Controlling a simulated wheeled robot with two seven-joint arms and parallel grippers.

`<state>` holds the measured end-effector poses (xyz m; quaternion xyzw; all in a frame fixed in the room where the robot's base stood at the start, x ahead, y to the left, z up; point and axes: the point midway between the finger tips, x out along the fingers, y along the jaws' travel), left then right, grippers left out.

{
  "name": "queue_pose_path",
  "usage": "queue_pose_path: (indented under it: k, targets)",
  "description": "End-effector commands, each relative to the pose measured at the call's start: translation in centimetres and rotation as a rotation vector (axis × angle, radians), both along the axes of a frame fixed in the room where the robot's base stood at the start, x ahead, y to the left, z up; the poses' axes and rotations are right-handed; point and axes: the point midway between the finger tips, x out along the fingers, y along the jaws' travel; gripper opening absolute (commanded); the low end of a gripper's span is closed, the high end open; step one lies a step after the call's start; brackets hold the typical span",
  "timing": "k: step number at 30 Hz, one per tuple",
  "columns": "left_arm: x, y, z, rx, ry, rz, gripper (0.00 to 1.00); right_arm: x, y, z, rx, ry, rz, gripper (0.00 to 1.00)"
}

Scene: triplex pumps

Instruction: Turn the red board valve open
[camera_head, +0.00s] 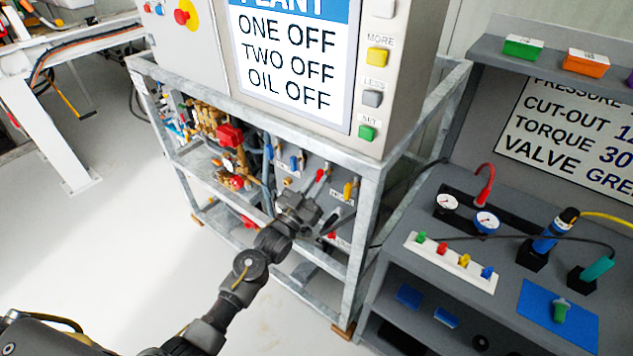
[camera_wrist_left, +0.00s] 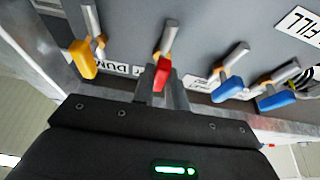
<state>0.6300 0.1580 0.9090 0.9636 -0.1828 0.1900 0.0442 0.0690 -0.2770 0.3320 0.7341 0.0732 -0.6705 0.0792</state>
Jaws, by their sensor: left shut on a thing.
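The red board valve (camera_head: 320,175) sits on the grey valve board in the pump frame, between a yellow valve (camera_head: 348,190) and two blue ones. In the left wrist view its red handle (camera_wrist_left: 162,74) is between the two fingers of my left gripper (camera_wrist_left: 161,88), which is shut on it. The handle lies roughly in line with its metal stem. In the head view my left gripper (camera_head: 306,196) reaches up to the board from below. My right gripper is not in view.
Yellow (camera_wrist_left: 84,60) and blue handles (camera_wrist_left: 229,89) stand close on both sides of the red one. Galvanised frame posts (camera_head: 366,235) and rails surround the board. A grey bench (camera_head: 455,225) with gauges stands at the right. The floor at left is clear.

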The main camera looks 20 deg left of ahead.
Motion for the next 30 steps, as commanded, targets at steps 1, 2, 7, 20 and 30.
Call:
queue_pose_path:
  k: [1, 2, 7, 20, 30]
  targets:
    - [0.0, 0.0, -0.1, -0.001, 0.003, -0.001, 0.00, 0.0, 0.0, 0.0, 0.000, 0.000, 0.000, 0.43]
    - [0.0, 0.0, -0.1, -0.001, 0.003, -0.001, 0.00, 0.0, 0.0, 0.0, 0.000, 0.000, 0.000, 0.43]
    - [0.0, 0.0, -0.1, -0.001, 0.003, -0.001, 0.20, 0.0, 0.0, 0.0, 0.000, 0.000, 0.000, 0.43]
    - [-0.2, 0.1, -0.2, 0.001, 0.001, 0.000, 0.35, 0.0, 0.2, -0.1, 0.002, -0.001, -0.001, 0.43]
    - [-5.1, 2.0, -2.6, 0.002, 0.002, -0.001, 0.35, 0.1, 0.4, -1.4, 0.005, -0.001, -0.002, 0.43]
